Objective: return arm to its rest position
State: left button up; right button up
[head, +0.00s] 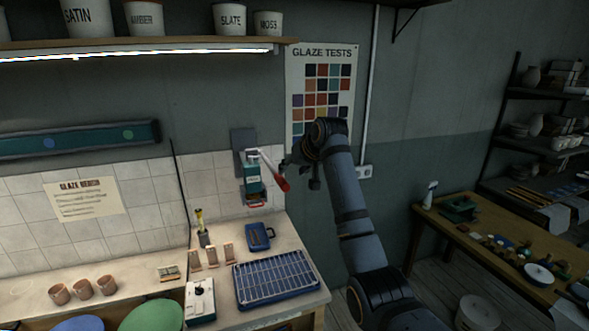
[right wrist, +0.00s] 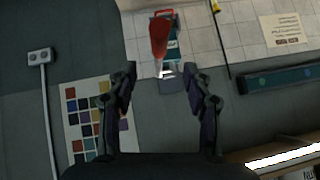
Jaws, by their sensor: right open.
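My right arm rises from the bottom of the head view, and its gripper (head: 301,172) is up by the wall. This gripper is open; the right wrist view shows its two fingers (right wrist: 162,84) spread with nothing between them. A teal wall-mounted device (head: 252,178) with a red-handled lever (head: 281,184) is just left of the gripper. In the right wrist view the red handle (right wrist: 158,38) lies beyond the fingertips and looks apart from them. My left arm and gripper do not show in either view.
Below is a counter with a blue gridded tray (head: 277,278), a small blue tray (head: 260,236) and several cups. A shelf (head: 140,44) with pots overhangs at upper left. A cluttered wooden table (head: 505,243) stands at right. The wall behind the arm carries a glaze chart (head: 322,88).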

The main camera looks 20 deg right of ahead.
jog(key=shift+s+r, duration=0.25)
jog(key=shift+f, duration=0.1)
